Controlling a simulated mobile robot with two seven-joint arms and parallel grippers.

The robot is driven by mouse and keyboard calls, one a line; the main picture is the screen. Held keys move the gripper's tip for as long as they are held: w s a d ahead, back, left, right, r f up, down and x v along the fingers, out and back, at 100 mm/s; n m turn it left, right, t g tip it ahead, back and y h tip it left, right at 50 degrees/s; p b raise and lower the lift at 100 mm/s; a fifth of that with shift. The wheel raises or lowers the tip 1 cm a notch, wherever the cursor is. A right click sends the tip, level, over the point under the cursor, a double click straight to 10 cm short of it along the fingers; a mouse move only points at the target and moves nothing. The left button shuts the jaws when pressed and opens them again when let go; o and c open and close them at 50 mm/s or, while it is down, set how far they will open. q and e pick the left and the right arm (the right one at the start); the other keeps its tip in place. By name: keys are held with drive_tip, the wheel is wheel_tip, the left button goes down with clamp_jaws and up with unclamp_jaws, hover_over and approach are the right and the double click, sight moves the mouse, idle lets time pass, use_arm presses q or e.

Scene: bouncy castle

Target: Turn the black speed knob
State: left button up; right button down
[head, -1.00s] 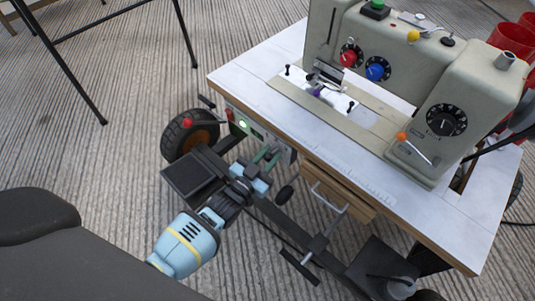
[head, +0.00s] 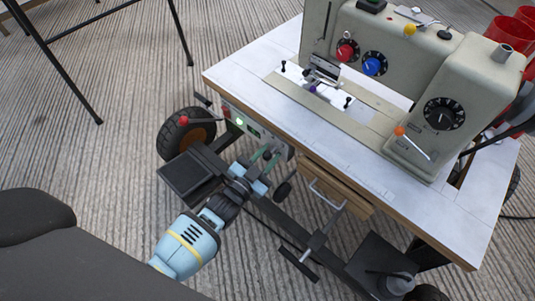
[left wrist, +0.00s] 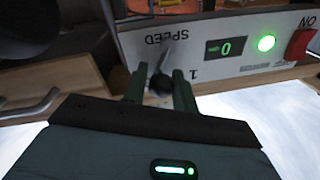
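The black speed knob (left wrist: 161,84) shows in the left wrist view below the upside-down word SPEED on a pale control panel (left wrist: 215,38). A thin grey pointer stands beside it. My left gripper (left wrist: 160,80) has its two green fingers on either side of the knob, with hardly any gap left; it looks shut on it. In the head view my left gripper (head: 266,158) reaches the panel (head: 236,120) under the table's front edge, and the fingers partly cover the knob. The display (left wrist: 226,49) reads 0. My right gripper is not in view.
A green light (left wrist: 266,43) and a red ON switch (left wrist: 300,43) are on the panel. A sewing machine (head: 430,90) stands on the white table (head: 335,145). A wooden drawer (head: 335,188) is right of the gripper. A wheel (head: 182,133) and a red-tipped lever (head: 183,121) are left.

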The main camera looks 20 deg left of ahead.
use_arm(q)
drive_tip(key=shift+o, duration=1.4)
drive_tip(key=shift+s+a, duration=0.1)
drive_tip(key=shift+s, duration=0.3)
drive_tip(key=p+v, duration=0.2)
drive_tip(key=v, duration=0.5)
